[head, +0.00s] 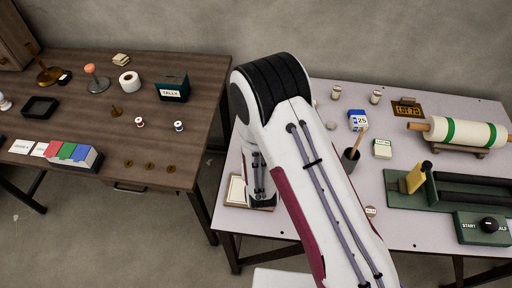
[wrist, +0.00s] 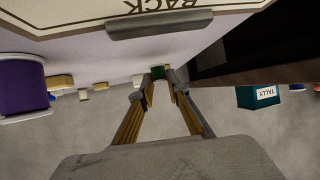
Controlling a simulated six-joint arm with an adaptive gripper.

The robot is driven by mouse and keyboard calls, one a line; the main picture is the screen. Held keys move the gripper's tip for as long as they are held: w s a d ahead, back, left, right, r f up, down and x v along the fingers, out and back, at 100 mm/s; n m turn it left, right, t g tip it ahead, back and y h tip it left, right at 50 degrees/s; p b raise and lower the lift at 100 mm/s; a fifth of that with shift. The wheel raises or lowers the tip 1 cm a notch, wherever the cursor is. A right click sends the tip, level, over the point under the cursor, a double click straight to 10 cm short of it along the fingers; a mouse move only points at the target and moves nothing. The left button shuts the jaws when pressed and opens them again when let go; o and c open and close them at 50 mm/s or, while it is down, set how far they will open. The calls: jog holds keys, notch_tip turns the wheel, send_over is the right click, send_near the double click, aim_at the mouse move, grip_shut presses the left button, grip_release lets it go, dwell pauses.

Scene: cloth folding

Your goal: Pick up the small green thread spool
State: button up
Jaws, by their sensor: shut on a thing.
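The small green thread spool (wrist: 158,73) shows as a dark green piece with a pale top, between the fingertips in the wrist view. My gripper (wrist: 160,82) is shut on it, one finger on each side. Part of the spool is hidden by the fingers. In the head view my own arm covers the gripper, and I cannot see the green spool there.
In the wrist view, a board marked BACK (wrist: 200,16) lies close at the top and a purple spool (wrist: 22,85) is at left. The teal TALLY box (head: 172,88) stands on the brown table (head: 75,115). A red spool (head: 139,122) and blue spool (head: 179,126) stand there too.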

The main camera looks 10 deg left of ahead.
notch_tip(320, 180, up, 8)
dwell(0.6)
